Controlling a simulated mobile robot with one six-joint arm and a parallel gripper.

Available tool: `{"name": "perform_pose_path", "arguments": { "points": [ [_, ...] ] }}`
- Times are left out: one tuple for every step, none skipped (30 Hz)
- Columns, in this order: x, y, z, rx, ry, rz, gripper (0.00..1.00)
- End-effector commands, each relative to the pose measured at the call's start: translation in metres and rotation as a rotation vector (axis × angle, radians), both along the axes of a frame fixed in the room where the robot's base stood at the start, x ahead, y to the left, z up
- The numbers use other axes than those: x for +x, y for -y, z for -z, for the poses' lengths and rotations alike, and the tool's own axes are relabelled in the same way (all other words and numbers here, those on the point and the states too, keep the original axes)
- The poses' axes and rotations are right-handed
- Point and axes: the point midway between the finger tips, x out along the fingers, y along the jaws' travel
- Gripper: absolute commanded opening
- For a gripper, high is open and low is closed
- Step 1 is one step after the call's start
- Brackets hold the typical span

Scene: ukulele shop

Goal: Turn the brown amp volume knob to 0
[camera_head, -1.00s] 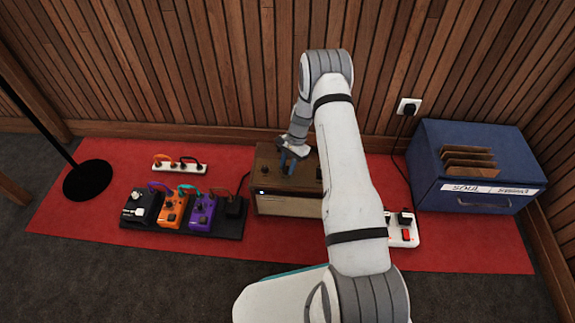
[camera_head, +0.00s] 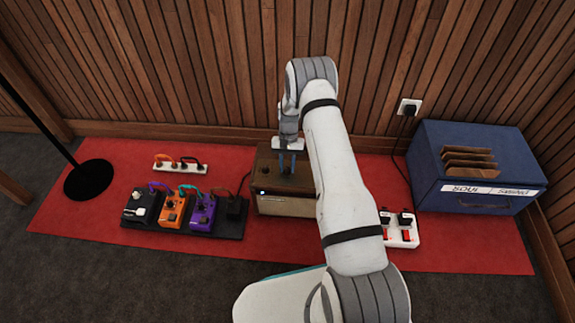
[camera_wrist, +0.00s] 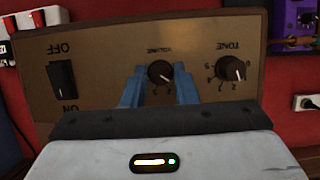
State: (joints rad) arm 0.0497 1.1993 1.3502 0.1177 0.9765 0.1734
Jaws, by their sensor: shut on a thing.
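The brown amp (camera_head: 272,202) stands on the red mat against the wall, partly hidden by my arm in the head view. Its brown top panel (camera_wrist: 110,60) fills much of the wrist view, with the lettering upside down. The dark VOLUME knob (camera_wrist: 160,73) has a white pointer toward the lower right in the picture. My gripper (camera_wrist: 160,88) has its blue fingers on either side of this knob and is shut on it. In the head view the gripper (camera_head: 287,163) reaches down onto the amp's top. Most of the volume scale is hidden by the fingers.
A TONE knob (camera_wrist: 231,68) and an ON/OFF switch (camera_wrist: 62,80) flank the volume knob. Pedals (camera_head: 172,208) stand left of the amp, a power strip (camera_head: 401,230) right of it, and a blue box (camera_head: 478,170) further right.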

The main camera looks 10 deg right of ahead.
Motion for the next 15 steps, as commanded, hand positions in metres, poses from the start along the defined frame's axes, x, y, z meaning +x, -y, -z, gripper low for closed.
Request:
{"name": "perform_pose_path", "arguments": {
  "points": [
    [0.0002,-0.0020,-0.0003,0.001,-0.001,-0.046,0.03],
    [0.0001,-0.0021,-0.0003,0.001,-0.001,-0.074,0.03],
    [0.0001,-0.0023,-0.0004,0.001,-0.001,-0.112,0.03],
    [0.0002,-0.0024,-0.0005,0.000,-0.001,-0.141,0.03],
    [0.0002,-0.0027,-0.0005,0.001,-0.001,-0.171,0.03],
    [0.0003,-0.0031,-0.0006,0.001,0.000,-0.208,0.03],
    [0.0003,-0.0034,-0.0006,0.001,0.000,-0.237,0.03],
    [0.0004,-0.0036,-0.0006,0.001,0.000,-0.265,0.03],
    [0.0003,-0.0037,-0.0007,0.001,0.000,-0.303,0.03],
    [0.0004,-0.0038,-0.0007,0.001,0.000,-0.331,0.03],
    [0.0003,-0.0040,-0.0007,0.001,0.000,-0.357,0.03],
    [0.0003,-0.0041,-0.0007,0.000,0.000,-0.395,0.03],
    [0.0002,-0.0046,-0.0008,0.001,0.000,-0.421,0.03],
    [0.0001,-0.0048,-0.0008,0.002,-0.001,-0.448,0.03],
    [0.0000,-0.0049,-0.0008,0.001,-0.001,-0.482,0.03]
  ]
}}
